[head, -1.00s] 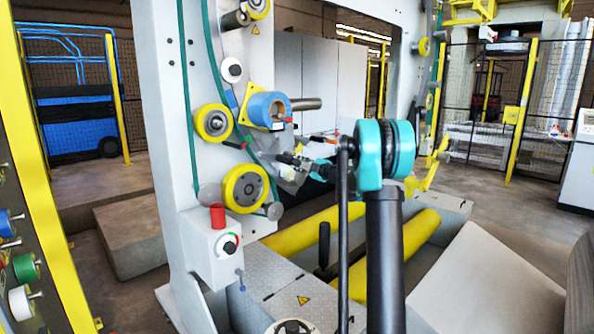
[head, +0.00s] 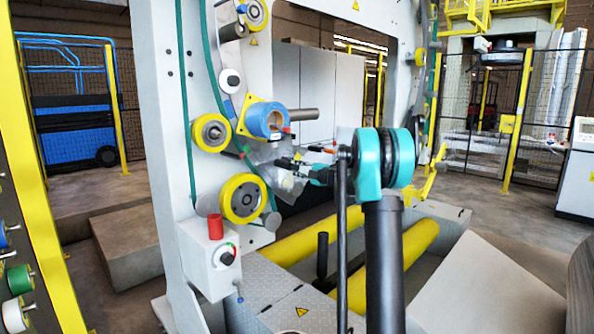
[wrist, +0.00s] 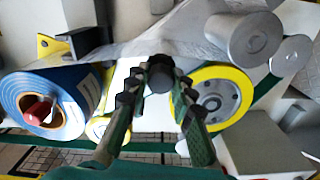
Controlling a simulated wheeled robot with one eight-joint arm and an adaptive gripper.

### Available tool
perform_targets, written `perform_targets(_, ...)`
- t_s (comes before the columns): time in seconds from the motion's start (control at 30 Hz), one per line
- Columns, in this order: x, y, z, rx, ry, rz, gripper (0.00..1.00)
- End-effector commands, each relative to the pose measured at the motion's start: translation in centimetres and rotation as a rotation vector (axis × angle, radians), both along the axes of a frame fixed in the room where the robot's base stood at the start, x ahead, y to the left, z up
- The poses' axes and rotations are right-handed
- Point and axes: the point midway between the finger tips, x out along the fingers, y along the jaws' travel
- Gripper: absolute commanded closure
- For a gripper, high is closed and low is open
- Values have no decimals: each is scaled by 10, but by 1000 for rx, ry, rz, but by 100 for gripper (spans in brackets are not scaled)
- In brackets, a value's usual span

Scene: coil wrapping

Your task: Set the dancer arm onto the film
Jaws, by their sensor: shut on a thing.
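My gripper (wrist: 155,85) has dark green fingers closed together on a dark round knob (wrist: 160,76), probably the end of the dancer arm. The fingers hide most of what they hold. The translucent film (wrist: 190,32) passes just beyond the fingertips as a slack, creased sheet. I cannot tell whether the held part touches it. In the head view my gripper (head: 287,163) is small, beside the film (head: 268,160), below the blue film roll (head: 264,119) and above the lower yellow roller (head: 243,198). The blue roll with its red core end also shows in the wrist view (wrist: 75,85).
The upper yellow roller (head: 211,132) and a red-topped control box (head: 207,262) sit on the grey machine frame. Grey rollers (wrist: 245,40) stand close right of the fingers in the wrist view. Yellow floor rollers (head: 390,260) lie below my arm.

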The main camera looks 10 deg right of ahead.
Motion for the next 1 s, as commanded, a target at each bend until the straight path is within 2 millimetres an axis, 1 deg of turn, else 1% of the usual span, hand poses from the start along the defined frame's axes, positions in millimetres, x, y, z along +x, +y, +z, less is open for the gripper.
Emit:
perform_targets(0.07, -1, 1, 0, 0, 1, 2, 100)
perform_targets(0.1, -1, 1, 0, 0, 1, 2, 72)
perform_targets(0.23, 0, 1, 0, 0, 1, 2, 56)
perform_targets(0.53, -1, 0, 0, 1, 1, 0, 56)
perform_targets(0.67, -7, -6, 0, 1, 1, -1, 56)
perform_targets(0.77, -20, -15, 0, 1, 1, -1, 56)
perform_targets(1.0, -60, -44, 0, 1, 1, -2, 56)
